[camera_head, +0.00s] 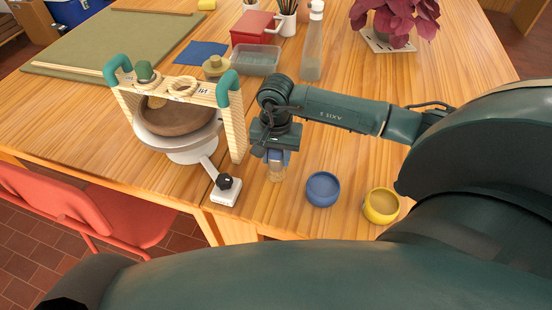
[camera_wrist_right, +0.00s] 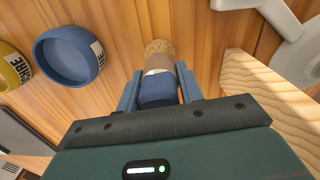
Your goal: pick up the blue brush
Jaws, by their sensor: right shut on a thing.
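The blue brush (camera_wrist_right: 157,88) has a blue handle, a pale band and tan bristles. In the wrist view it sits between the two fingers of my right gripper (camera_wrist_right: 160,84), which is shut on its handle. The bristles point away from the palm. In the head view my right gripper (camera_head: 277,155) points down over the table, and the brush's tan bristle end (camera_head: 277,175) shows below the fingers. I cannot tell whether the bristles touch the table. My left gripper is not in view.
A blue bowl (camera_head: 322,190) and a yellow bowl (camera_head: 381,206) stand right of the brush. A wooden frame (camera_head: 237,135) with teal handles, around a wheel with a brown bowl (camera_head: 178,118), stands close on the left. A clear bottle (camera_head: 312,50) and plant (camera_head: 395,20) stand farther back.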

